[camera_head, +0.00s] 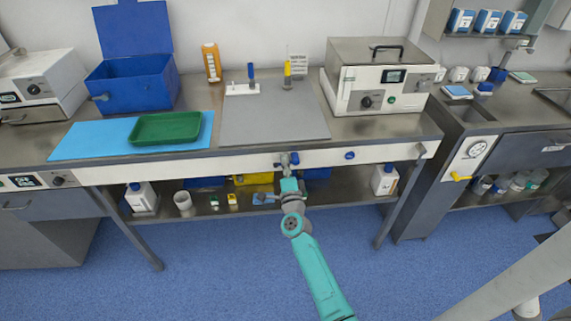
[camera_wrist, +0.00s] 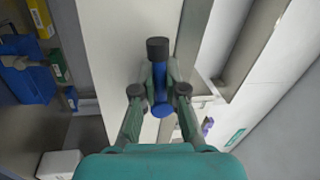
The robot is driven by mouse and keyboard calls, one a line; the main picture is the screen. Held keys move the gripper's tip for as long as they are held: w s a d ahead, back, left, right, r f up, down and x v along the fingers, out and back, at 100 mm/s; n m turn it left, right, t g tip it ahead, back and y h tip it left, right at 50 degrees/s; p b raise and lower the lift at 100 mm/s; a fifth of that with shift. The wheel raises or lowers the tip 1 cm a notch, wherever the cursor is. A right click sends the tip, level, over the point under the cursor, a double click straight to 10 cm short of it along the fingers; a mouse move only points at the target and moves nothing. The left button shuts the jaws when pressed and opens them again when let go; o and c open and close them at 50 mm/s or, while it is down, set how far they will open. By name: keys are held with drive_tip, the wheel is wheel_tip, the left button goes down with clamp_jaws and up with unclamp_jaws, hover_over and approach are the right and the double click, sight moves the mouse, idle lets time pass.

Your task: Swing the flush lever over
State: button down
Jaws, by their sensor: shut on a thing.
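A blue lever (camera_wrist: 160,88) with a dark round hub sits on the white front panel (camera_wrist: 114,60) of the bench, in the wrist view. My gripper (camera_wrist: 160,94) is shut on it, one finger on each side of the blue handle. In the head view my gripper (camera_head: 287,164) is at the white front rail, below the grey mat. Only a small blue-grey part of the lever (camera_head: 294,157) shows there; the rest is hidden by my gripper.
A round blue knob (camera_head: 350,155) is on the same rail, right of my gripper. Below is a shelf with a yellow tray (camera_head: 254,179) and white bottles (camera_head: 385,180). A green tray (camera_head: 165,128) and a white lidded unit (camera_head: 380,85) stand on the bench.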

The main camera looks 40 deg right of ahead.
drive_tip(key=c, duration=1.2)
unclamp_jaws()
drive_tip(key=shift+s, duration=0.1)
drive_tip(key=v, duration=1.2)
